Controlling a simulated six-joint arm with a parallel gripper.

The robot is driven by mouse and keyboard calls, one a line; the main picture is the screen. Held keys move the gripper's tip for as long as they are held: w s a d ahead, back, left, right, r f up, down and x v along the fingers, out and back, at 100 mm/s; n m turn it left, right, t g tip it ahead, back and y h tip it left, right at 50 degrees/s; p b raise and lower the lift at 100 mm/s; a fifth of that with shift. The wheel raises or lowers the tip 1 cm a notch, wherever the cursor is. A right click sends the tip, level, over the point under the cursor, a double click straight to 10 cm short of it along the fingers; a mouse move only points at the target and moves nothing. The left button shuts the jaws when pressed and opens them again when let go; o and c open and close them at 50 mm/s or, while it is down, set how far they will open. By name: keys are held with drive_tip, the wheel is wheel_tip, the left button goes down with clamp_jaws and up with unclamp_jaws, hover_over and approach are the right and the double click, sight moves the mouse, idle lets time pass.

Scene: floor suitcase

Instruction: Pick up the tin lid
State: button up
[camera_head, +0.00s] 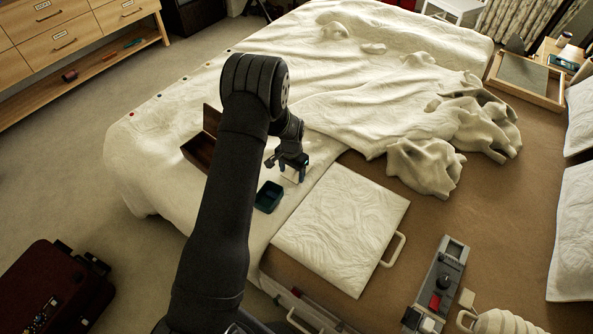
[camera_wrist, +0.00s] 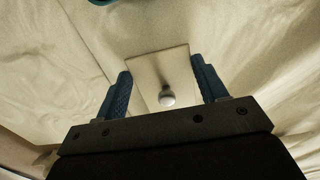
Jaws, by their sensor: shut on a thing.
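The tin lid (camera_wrist: 150,70) is a small pale square plate with a round silver knob, seen in the wrist view. My gripper (camera_wrist: 160,66) has its blue fingers shut on two opposite sides of it, with the knob between them. In the head view my gripper (camera_head: 289,166) is over the bed, and the pale lid (camera_head: 291,174) shows partly under the fingers. I cannot tell whether the lid touches the bedding. An open dark teal tin (camera_head: 268,197) stands just in front and left of it; its rim (camera_wrist: 103,2) shows at the top edge of the wrist view.
A brown open box (camera_head: 199,152) stands left of my arm. A white quilted panel with a handle (camera_head: 342,228) lies close on the right. Crumpled cloth (camera_head: 430,165) lies farther right, a grey device (camera_head: 440,285) at the front right. The cream bedcover (camera_head: 330,70) behind is mostly clear.

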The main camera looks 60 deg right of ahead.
sight(292, 175)
drive_tip(key=shift+r, duration=0.1)
drive_tip(key=shift+r, duration=0.5)
wheel_tip(292, 175, up, 3)
drive_tip(key=shift+f, duration=0.2)
drive_tip(key=s+a+r, duration=0.1)
drive_tip(key=s+r, duration=0.6)
drive_tip(key=s, duration=0.4)
drive_tip(key=w+a+n, duration=0.1)
drive_tip(key=w+a, duration=1)
drive_tip(key=a, duration=0.4)
drive_tip(key=shift+w+f, duration=0.1)
drive_tip(key=shift+f, duration=2.9)
drive_tip(key=shift+f, duration=0.2)
